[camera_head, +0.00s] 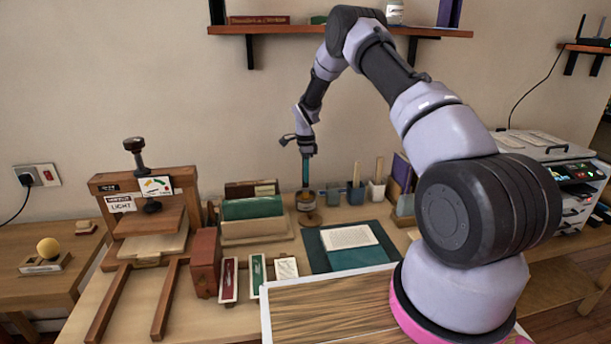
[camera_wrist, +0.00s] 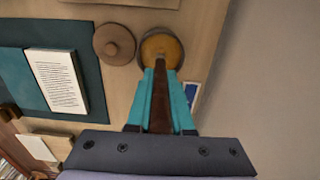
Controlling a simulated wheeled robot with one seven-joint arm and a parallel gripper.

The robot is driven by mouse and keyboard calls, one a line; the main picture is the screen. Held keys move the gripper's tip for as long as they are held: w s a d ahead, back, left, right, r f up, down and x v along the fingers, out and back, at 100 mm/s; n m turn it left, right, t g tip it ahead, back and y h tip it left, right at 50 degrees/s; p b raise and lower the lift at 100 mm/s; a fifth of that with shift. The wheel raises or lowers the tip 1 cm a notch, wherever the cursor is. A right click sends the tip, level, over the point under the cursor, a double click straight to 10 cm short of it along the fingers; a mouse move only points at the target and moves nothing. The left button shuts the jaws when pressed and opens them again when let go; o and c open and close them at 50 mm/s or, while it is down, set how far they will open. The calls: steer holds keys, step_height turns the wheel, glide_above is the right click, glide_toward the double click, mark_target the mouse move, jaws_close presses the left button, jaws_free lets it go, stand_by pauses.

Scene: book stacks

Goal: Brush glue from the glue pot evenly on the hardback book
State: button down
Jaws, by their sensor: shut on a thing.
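The glue pot (camera_head: 305,204) stands on the table behind the hardback book; in the wrist view, its round mouth (camera_wrist: 175,47) shows amber glue. My gripper (camera_head: 306,178) is above the pot, its teal fingers (camera_wrist: 161,95) shut on the brown handle of the brush (camera_wrist: 160,105). The brush points down into the pot's mouth; its bristle end is hidden. The hardback book (camera_head: 358,258) lies on a dark teal mat (camera_head: 316,256), with a printed page showing (camera_head: 347,237). The book's page also shows in the wrist view (camera_wrist: 58,80).
A round brown lid (camera_wrist: 114,44) lies beside the pot. Cups with tools (camera_head: 376,191) stand to the right. A book rack (camera_head: 255,228) and wooden press (camera_head: 150,215) are to the left. A wooden board (camera_head: 330,310) lies in front. A shelf (camera_head: 300,30) hangs above.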

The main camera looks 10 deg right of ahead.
steer(key=shift+r, duration=3.4)
